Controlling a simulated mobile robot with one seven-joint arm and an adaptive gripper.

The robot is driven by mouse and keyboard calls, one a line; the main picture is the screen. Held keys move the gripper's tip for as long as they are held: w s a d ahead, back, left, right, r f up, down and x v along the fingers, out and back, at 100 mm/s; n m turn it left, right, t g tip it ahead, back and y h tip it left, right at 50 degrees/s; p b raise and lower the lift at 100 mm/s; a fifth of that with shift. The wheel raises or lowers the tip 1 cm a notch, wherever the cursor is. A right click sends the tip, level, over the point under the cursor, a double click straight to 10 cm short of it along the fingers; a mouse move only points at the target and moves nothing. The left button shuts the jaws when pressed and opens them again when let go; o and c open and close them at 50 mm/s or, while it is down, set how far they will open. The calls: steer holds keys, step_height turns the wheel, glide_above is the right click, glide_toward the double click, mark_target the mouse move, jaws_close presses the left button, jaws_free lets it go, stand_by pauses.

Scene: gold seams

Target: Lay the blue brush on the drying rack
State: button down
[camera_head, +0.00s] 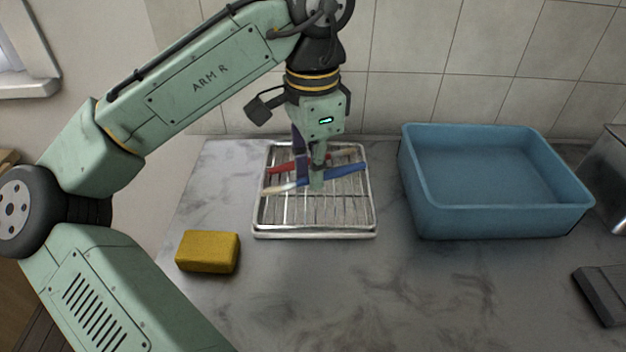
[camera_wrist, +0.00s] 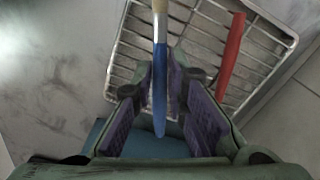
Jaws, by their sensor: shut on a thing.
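The blue brush (camera_head: 346,173) has a blue handle and a pale end pointing left. My gripper (camera_head: 317,182) is over the drying rack and shut on the brush's handle. In the wrist view the blue brush (camera_wrist: 160,75) runs between the finger pads (camera_wrist: 162,88), pale end toward the top. The wire drying rack (camera_head: 314,236) with its metal rim lies flat on the counter. The brush is over the rack; I cannot tell whether it touches the wires. A red-handled brush (camera_head: 283,168) lies on the rack behind it; it also shows in the wrist view (camera_wrist: 231,55).
A blue tub (camera_head: 497,205) stands right of the rack, with a gap between. A yellow sponge (camera_head: 208,252) lies at the front left. A dark grey block (camera_head: 601,294) is at the right edge. The tiled wall rises behind. The counter in front is clear.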

steer(key=shift+f, duration=1.8)
steer(key=shift+f, duration=0.1)
steer(key=c, duration=1.6)
jaws_free()
step_height(320, 180, up, 12)
steer(key=shift+r+p, duration=0.15)
steer(key=shift+p, duration=0.3)
